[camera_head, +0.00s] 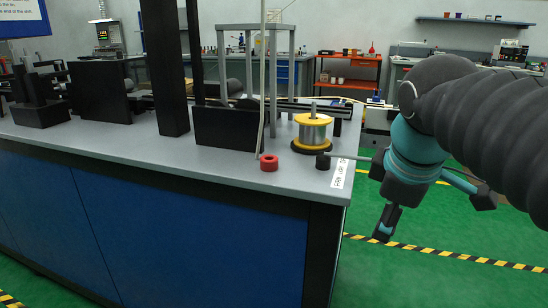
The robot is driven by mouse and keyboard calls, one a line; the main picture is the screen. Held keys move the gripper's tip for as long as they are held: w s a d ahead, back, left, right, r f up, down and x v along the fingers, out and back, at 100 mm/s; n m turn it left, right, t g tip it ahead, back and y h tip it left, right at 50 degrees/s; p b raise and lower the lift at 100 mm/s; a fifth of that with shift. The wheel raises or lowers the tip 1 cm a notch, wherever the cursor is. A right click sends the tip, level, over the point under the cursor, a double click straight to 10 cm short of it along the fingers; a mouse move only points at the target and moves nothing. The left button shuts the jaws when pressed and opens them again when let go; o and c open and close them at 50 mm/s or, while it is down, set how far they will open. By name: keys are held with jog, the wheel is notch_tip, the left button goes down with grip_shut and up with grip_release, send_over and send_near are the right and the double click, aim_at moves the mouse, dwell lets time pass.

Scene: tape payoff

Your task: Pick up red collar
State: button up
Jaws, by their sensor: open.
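The red collar (269,162) is a short ring with a dark hole in its top. It lies on the grey bench top near the front edge, left of a spool. My gripper (434,214) is at the right, beyond the bench's right end and over the green floor. It is open, its dark fingers spread and pointing down, with nothing seen between them. It is well apart from the red collar, to its right. The collar is in clear view.
A small black cylinder (323,162) stands right of the red collar. Behind them, a yellow-flanged silver spool (313,132) sits on a dark base. A black panel (228,129) stands behind the collar to the left. A thin pale strand comes down just beside the collar.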

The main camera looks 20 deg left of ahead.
jog(key=w+a+r+n+p, duration=0.1)
jog(key=w+a+r+n, duration=0.2)
jog(key=a+r+n, duration=0.25)
jog(key=w+a+r+n, duration=0.3)
jog(key=a+r+n, duration=0.2)
jog(key=a+n, duration=0.15)
jog(key=n+p, duration=0.1)
jog(key=n, duration=0.8)
send_near(269, 156)
jog(key=f+b, duration=0.1)
jog(key=w+f+b, duration=0.1)
jog(key=f, duration=0.1)
jog(key=shift+a+f+h+b, duration=0.1)
jog(key=shift+h+b, duration=0.2)
jog(key=shift+s+b+x, duration=0.15)
jog(key=shift+b+x, duration=0.3)
jog(key=shift+x, duration=0.9)
jog(key=shift+s+b+x, duration=0.15)
jog(key=shift+b+x, duration=0.25)
jog(key=shift+x, duration=1)
jog(key=c, duration=1.2)
